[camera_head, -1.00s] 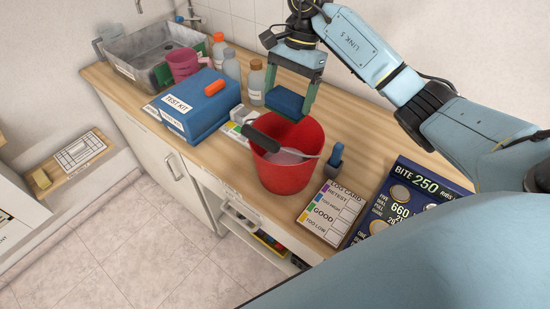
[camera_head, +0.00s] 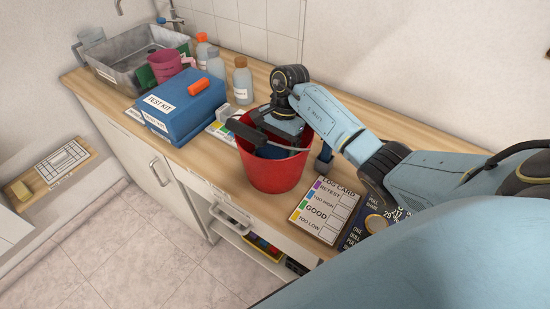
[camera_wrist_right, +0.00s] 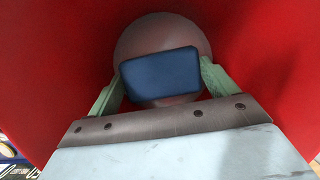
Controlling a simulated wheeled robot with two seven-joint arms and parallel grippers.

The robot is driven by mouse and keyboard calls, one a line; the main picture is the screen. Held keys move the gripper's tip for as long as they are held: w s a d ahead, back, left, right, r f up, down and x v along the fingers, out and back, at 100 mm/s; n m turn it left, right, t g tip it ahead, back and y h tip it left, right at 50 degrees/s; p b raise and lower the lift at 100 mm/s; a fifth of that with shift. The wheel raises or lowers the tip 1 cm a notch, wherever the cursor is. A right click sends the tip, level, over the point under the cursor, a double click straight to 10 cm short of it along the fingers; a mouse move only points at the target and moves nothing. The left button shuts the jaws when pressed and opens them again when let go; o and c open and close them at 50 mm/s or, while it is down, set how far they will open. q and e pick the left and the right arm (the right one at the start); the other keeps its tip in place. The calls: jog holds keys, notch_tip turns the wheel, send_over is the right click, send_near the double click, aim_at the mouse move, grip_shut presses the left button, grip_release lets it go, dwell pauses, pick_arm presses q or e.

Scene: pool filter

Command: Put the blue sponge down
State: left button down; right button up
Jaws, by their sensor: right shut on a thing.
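The blue sponge (camera_wrist_right: 160,74) is between the two green fingers of my right gripper (camera_wrist_right: 160,80) in the right wrist view. The gripper is shut on it and holds it inside the red bucket, above its round brownish bottom (camera_wrist_right: 160,32). Whether the sponge touches the bucket bottom I cannot tell. My left gripper is not in view.
A blue test kit box (camera_head: 182,105), bottles (camera_head: 242,80) and a metal sink (camera_head: 135,62) stand to the left.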

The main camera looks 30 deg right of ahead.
aim_at(277, 150)
jog(key=shift+f, duration=1.85)
jog(key=shift+f, duration=0.2)
jog(key=o, duration=0.9)
jog(key=shift+r, duration=0.1)
jog(key=shift+r, duration=0.1)
jog(key=b+v, duration=0.1)
jog(key=v, duration=1.1)
